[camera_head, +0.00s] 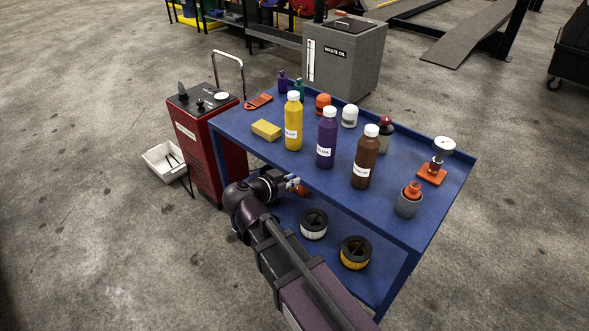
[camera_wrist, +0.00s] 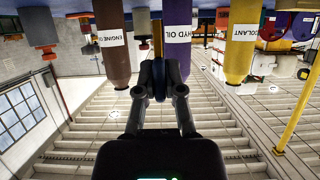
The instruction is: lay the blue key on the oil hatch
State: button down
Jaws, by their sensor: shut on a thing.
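My gripper (camera_head: 293,184) is at the near long edge of the blue cart, low beside its top. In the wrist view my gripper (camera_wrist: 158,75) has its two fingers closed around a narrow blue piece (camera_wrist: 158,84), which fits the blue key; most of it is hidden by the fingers. An orange bit shows by the fingertips in the head view. No part is clearly marked as the oil hatch. A grey box labelled WASTE OIL (camera_head: 345,65) with a dark plate (camera_head: 345,25) on top stands behind the cart.
The blue cart (camera_head: 235,128) carries yellow (camera_head: 293,125), purple (camera_head: 326,140) and brown (camera_head: 365,160) bottles, a yellow sponge (camera_head: 266,130) and a gauge (camera_head: 443,146). Two filters (camera_head: 314,223) are on its lower shelf. A red machine (camera_head: 200,140) stands left.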

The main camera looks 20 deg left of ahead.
jog(key=shift+w, duration=0.1)
dwell(0.3)
jog(key=w+a, duration=0.1)
jog(key=w, duration=0.4)
jog(key=w+a+f+b, duration=0.1)
jog(key=w, duration=0.4)
jog(key=w+a, duration=0.2)
jog(key=w, duration=0.3)
jog(key=shift+w+f, duration=0.2)
jog(key=shift+f, duration=0.05)
jog(key=shift+b, duration=0.3)
jog(key=shift+f+b, duration=1.7)
jog(key=shift+f, duration=0.1)
jog(key=shift+f, duration=0.1)
jog(key=c, duration=0.8)
grip_release()
jog(key=shift+o, duration=0.2)
